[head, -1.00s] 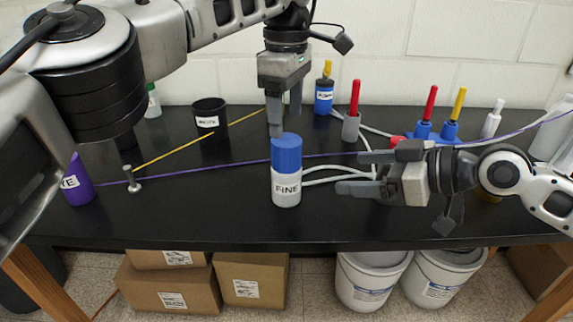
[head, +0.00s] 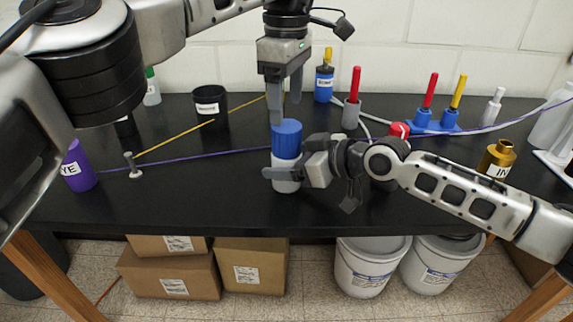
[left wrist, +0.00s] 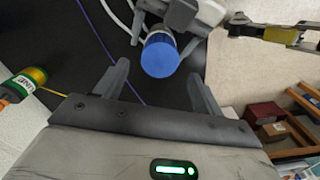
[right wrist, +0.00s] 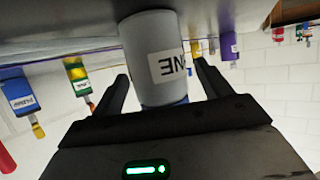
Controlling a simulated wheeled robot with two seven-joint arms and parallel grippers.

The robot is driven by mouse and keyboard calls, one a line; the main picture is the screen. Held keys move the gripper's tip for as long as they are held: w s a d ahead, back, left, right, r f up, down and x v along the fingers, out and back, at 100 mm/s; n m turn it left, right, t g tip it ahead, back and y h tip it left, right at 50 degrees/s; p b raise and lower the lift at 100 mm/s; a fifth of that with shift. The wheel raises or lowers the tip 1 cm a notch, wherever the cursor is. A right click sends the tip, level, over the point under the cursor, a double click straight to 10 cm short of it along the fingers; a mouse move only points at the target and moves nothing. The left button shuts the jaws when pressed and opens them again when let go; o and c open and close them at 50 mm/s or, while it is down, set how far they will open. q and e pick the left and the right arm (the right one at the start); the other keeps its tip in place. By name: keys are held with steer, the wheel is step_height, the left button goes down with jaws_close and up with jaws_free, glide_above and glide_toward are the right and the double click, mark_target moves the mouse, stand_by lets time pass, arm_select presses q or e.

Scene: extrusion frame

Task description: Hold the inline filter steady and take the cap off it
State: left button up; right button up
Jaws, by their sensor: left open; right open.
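The inline filter (head: 285,186) stands upright on the black bench, a white-grey cylinder with a label partly hidden by my right gripper. Its blue cap (head: 287,140) is on top. My right gripper (head: 275,172) is open, its fingers on either side of the white body; the right wrist view shows the filter body (right wrist: 150,45) between the open fingers. My left gripper (head: 286,102) is open and points down just above the cap. In the left wrist view the blue cap (left wrist: 160,57) lies beyond the gap between the open fingers.
A purple cord (head: 190,157) and a yellow cord (head: 175,140) run across the bench. A black cup (head: 210,112), a purple cylinder (head: 76,167) and a metal post (head: 133,168) stand left. A blue holder (head: 436,122) and a gold fitting (head: 497,158) are right. The front middle is clear.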

mark_target(287, 126)
steer(key=shift+a, duration=0.1)
steer(key=c, duration=1.7)
arm_select(q)
steer(key=m, duration=0.3)
steer(key=shift+m, duration=0.4)
steer(key=shift+f+m, duration=0.2)
steer(key=shift+m, duration=0.1)
step_height(287, 126, down, 8)
steer(key=shift+r, duration=0.2)
